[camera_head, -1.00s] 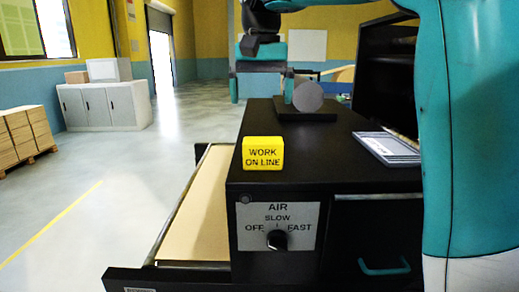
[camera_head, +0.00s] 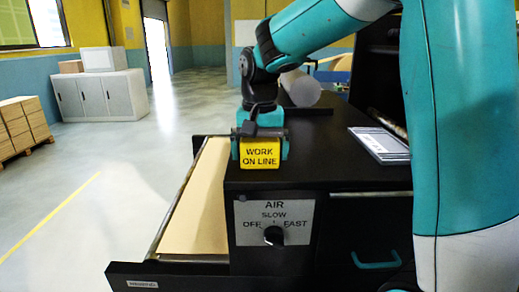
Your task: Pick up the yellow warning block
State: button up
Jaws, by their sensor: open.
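The yellow warning block (camera_head: 260,154), marked "WORK ON LINE", sits on the black cabinet top (camera_head: 315,165) near its front left corner. My gripper (camera_head: 261,148) is down at the block, with a teal finger showing on each side of it. The jaws are open. Whether either finger touches the block cannot be told. The block's back is hidden by the gripper and its own front face.
An air switch panel (camera_head: 273,222) is on the cabinet front below the block. An open drawer (camera_head: 192,215) with a tan surface is at left.

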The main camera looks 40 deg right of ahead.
jog(key=c, duration=0.6)
jog(key=shift+c, duration=0.4)
jog(key=shift+r, duration=0.1)
